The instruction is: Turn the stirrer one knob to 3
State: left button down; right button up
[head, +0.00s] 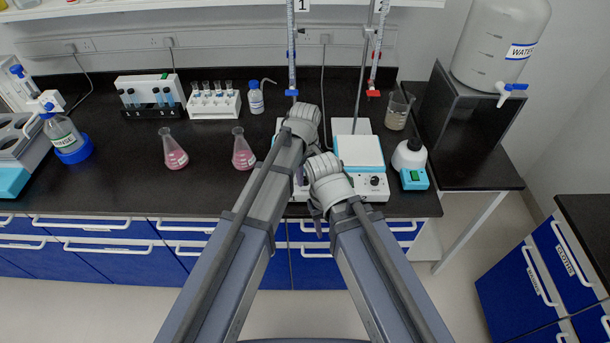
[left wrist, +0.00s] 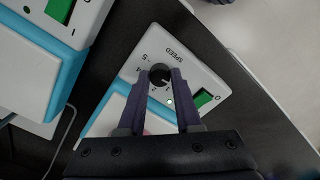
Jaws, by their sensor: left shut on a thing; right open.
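The black stirrer one knob (left wrist: 158,75) is on a white panel marked SPEED with a numbered dial, in the left wrist view. My left gripper (left wrist: 162,82) has its two purple fingers shut on the knob from both sides. The knob's pointer setting is too small to read. In the head view my left arm covers most of stirrer one (head: 279,125), and my left gripper (head: 300,178) is low at its front. My right gripper (head: 318,226) is lower, over the counter's front edge, mostly hidden behind its arm; it is open and empty.
Stirrer two (head: 359,152), with its own knob (head: 374,182), stands just right of stirrer one. A green switch (left wrist: 205,99) is beside the gripped knob. Two pink flasks (head: 175,150) stand to the left. The counter's front edge is close below.

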pick_arm(q)
jog(key=m, duration=1.1)
jog(key=shift+m, duration=0.3)
jog(key=m, duration=0.6)
jog(key=shift+m, duration=0.3)
jog(key=m, duration=0.4)
jog(key=shift+m, duration=0.7)
jog(key=c, duration=0.6)
grip_release()
